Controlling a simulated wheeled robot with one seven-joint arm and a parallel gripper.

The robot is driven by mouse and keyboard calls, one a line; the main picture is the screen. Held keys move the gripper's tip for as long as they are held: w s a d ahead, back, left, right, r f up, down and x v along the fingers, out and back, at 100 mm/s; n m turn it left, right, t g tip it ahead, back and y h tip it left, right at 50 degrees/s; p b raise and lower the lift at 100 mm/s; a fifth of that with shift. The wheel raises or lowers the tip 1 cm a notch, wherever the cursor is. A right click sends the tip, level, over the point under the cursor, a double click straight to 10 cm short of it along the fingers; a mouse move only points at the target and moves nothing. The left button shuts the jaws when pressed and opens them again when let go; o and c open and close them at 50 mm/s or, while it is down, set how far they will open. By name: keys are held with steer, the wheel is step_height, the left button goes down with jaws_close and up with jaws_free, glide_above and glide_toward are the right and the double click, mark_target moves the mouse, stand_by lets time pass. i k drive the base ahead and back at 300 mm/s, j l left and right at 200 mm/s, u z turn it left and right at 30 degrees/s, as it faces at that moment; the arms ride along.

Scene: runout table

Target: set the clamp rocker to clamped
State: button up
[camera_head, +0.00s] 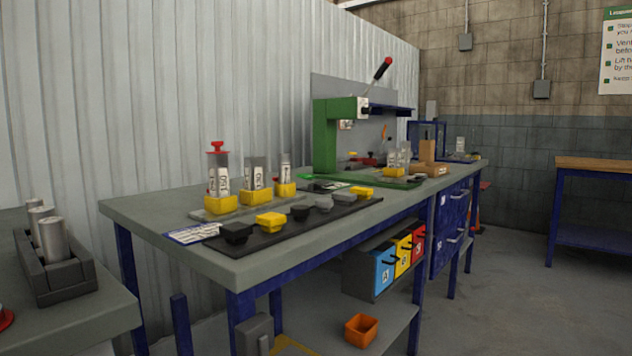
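The clamp rocker cannot be made out for certain at this distance, and its setting cannot be read. A green press (325,140) stands on the grey workbench (165,215), toward its back. A lever with a red-tipped black handle (382,69) rises from it, tilted up to the right. A small pale block (363,108) sits on the press head, too small to tell what it carries. A green base plate with clear tubes and yellow parts lies below and right of the press. My gripper is not in view.
Tubes in yellow holders (222,205) and a dark tray (290,235) of black, yellow and grey parts fill the bench's near half. A dark rack with metal cylinders (52,240) stands at left. An orange bin (361,330) sits on the lower shelf.

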mark_target(309, 176)
steer(key=i+l+u, duration=0.1)
steer(key=u, duration=0.4)
steer(key=i+l+u, duration=0.2)
steer(key=l, duration=0.35)
steer(key=i+l+u, duration=0.1)
steer(key=l+u, duration=0.15)
steer(key=l, duration=0.3)
steer(key=l+u, duration=0.2)
steer(key=l, duration=0.35)
steer(key=i+l, duration=0.1)
steer(key=l, duration=0.55)
steer(key=i+l, duration=0.1)
steer(key=l, duration=0.55)
steer(key=i+l, duration=0.1)
steer(key=l, duration=0.55)
